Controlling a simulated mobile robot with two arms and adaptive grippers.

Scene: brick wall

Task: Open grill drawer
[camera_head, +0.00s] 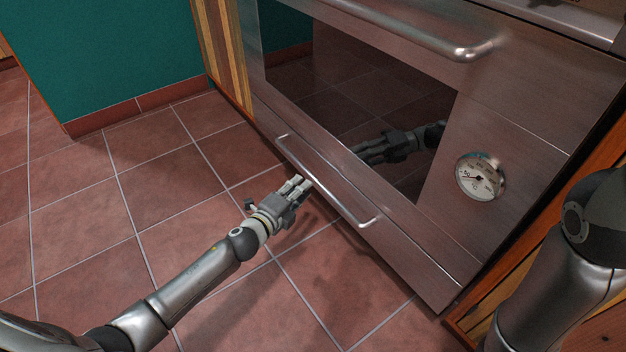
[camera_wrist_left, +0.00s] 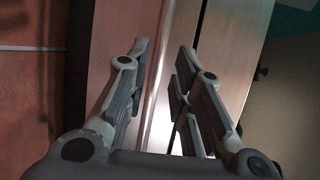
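The grill drawer (camera_head: 400,262) is the low steel front at the bottom of the oven. It looks shut. Its thin bar handle (camera_head: 330,187) runs slantwise across it. My left gripper (camera_head: 303,183) is at the handle, near its middle. In the left wrist view the fingers of my left gripper (camera_wrist_left: 160,75) are apart, with the bright handle bar (camera_wrist_left: 158,110) between them. I cannot tell whether they touch it. Only my right arm (camera_head: 560,290) shows at the right edge; its gripper is out of the picture.
The oven door with dark glass (camera_head: 350,95) and a thick upper handle (camera_head: 420,30) is above the drawer. A round dial (camera_head: 480,177) sits to its right. Wooden cabinet panels flank the oven. The tiled floor (camera_head: 90,220) in front is clear.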

